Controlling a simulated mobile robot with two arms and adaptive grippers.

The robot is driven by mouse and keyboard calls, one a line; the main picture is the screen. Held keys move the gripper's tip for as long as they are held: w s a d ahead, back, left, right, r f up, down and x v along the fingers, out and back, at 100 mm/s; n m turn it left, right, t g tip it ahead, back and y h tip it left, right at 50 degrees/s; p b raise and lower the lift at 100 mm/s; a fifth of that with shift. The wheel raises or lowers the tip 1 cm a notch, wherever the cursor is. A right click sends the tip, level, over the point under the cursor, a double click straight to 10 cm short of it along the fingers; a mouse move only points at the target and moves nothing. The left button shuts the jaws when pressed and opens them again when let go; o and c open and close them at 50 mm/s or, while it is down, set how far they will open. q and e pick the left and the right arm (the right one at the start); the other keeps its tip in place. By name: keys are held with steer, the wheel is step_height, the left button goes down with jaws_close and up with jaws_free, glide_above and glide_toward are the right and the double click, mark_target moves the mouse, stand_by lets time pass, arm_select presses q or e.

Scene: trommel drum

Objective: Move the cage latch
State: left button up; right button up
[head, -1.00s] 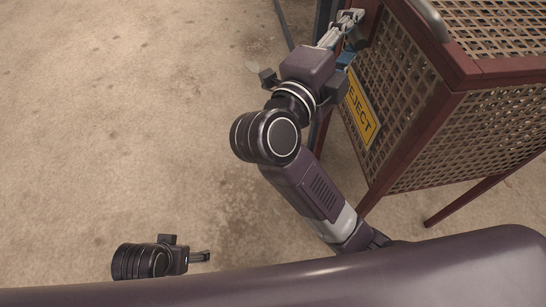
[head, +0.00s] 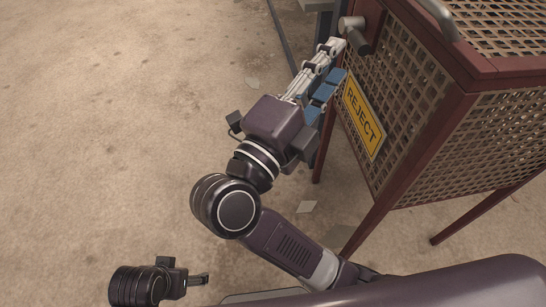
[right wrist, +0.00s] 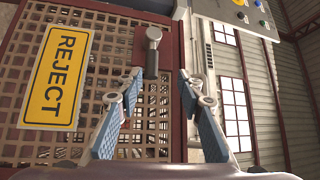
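The cage latch (head: 359,40) is a grey pivot with a dark handle on the red-framed mesh cage (head: 400,75), beside its upper left corner post. In the right wrist view the latch (right wrist: 152,55) stands straight ahead, its handle hanging down from the pivot. My right gripper (head: 336,58) is open and empty, its fingertips just short of the latch and apart from it. In the right wrist view the two blue-padded fingers (right wrist: 160,76) are spread, with the latch between them in the picture. My left gripper (head: 203,279) is low at the left, over bare floor, far from the cage.
A yellow REJECT sign (head: 363,118) is fixed on the cage's mesh side, close to my right gripper. A grey bar handle (head: 438,18) sits on the cage top. A control panel (right wrist: 248,14) with buttons shows behind. The floor at left is clear.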

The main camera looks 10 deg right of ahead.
steer(key=w+a+r+n+t+p, duration=0.5)
steer(key=w+r+n+t+p, duration=0.15)
steer(key=p, duration=0.25)
steer(key=w+a+f+n+y+p, duration=0.3)
steer(key=f+n+y+p, duration=0.25)
steer(key=n+y, duration=0.25)
steer(key=w+a+f+n+y+p, duration=0.35)
steer(key=f+n+y+p, duration=0.2)
steer(key=n+y, duration=0.2)
steer(key=s+d+f+n+g+y+p, duration=0.1)
steer(key=s+f+g+p, duration=0.3)
steer(key=f, duration=0.8)
steer(key=s+d+f+n+g+y+p, duration=0.1)
steer(key=s+f+n+g+p, duration=0.3)
steer(key=f, duration=0.8)
steer(key=shift+s+d, duration=0.5)
steer(key=shift+s, duration=0.6)
